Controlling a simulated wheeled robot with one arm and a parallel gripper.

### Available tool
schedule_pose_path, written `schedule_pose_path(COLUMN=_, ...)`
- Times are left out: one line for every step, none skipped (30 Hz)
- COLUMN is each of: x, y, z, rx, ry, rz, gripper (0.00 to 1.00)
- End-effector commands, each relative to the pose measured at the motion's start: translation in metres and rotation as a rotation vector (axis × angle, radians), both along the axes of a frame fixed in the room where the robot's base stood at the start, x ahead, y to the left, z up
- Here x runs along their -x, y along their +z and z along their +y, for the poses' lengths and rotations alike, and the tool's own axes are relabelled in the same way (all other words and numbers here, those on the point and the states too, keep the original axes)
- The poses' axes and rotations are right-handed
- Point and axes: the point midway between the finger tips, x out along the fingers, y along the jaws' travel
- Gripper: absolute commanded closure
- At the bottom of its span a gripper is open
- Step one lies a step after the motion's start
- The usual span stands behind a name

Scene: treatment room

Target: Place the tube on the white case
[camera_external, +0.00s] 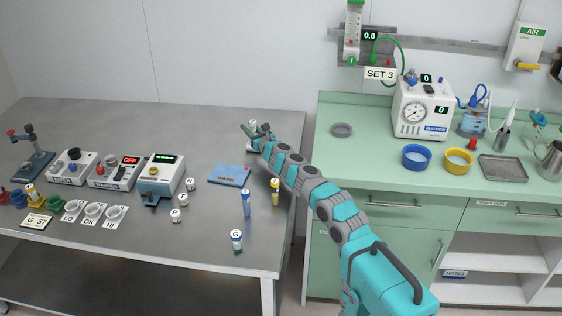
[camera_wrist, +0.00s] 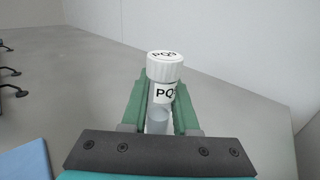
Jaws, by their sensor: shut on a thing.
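My gripper (camera_external: 257,133) is shut on a clear tube (camera_wrist: 157,119) with a white cap and a label starting "PQ". In the wrist view the tube stands upright between the green fingers. In the external view only its pale top (camera_external: 252,123) shows, above the far part of the grey table. I cannot tell which is meant. All stand left of my gripper.
A blue pad (camera_external: 229,175) lies left of my arm. A blue tube (camera_external: 246,203), a yellow tube (camera_external: 275,191) and a tube marked G (camera_external: 236,240) stand near it. Small vials and white cups (camera_external: 93,212) stand further left. The far table (camera_external: 180,122) is clear.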

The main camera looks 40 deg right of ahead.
Motion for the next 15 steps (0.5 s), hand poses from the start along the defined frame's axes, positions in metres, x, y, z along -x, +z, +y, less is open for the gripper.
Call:
schedule_pose_path(x=0.0, y=0.0004, z=0.0001, rx=0.0, ry=0.0, rz=0.0, gripper=1.0)
schedule_pose_path(x=0.0, y=0.0003, z=0.0001, rx=0.0, ry=0.0, rz=0.0, gripper=1.0)
schedule_pose_path(x=0.0, y=-0.0007, z=0.0002, rx=0.0, ry=0.001, rz=0.0, gripper=1.0)
schedule_pose_path(x=0.0001, y=-0.0016, z=0.0003, rx=-0.001, ry=0.001, rz=0.0, gripper=1.0)
schedule_pose_path(x=0.0001, y=-0.0027, z=0.0003, rx=-0.001, ry=0.001, rz=0.0, gripper=1.0)
schedule_pose_path(x=0.0, y=-0.0039, z=0.0003, rx=-0.001, ry=0.001, rz=0.0, gripper=1.0)
schedule_pose_path(x=0.0, y=-0.0045, z=0.0002, rx=-0.002, ry=0.001, rz=0.0, gripper=1.0)
schedule_pose_path(x=0.0, y=-0.0035, z=-0.0001, rx=-0.002, ry=0.001, rz=0.0, gripper=0.7)
schedule_pose_path(x=0.0, y=-0.003, z=-0.0002, rx=-0.001, ry=0.0, rz=0.0, gripper=0.65)
schedule_pose_path(x=0.0, y=-0.0029, z=-0.0001, rx=-0.001, ry=0.0, rz=0.0, gripper=0.62)
schedule_pose_path(x=0.0, y=-0.0029, z=-0.0001, rx=-0.001, ry=0.0, rz=0.0, gripper=0.58)
schedule_pose_path(x=0.0, y=-0.0029, z=-0.0001, rx=-0.001, ry=0.0, rz=0.0, gripper=0.54)
schedule_pose_path(x=0.0, y=-0.0029, z=-0.0001, rx=-0.001, ry=0.0, rz=0.0, gripper=0.51)
schedule_pose_path(x=0.0, y=-0.0029, z=-0.0001, rx=-0.001, ry=0.0, rz=0.0, gripper=0.47)
schedule_pose_path(x=0.0, y=-0.0029, z=-0.0001, rx=-0.001, ry=0.0, rz=0.0, gripper=0.43)
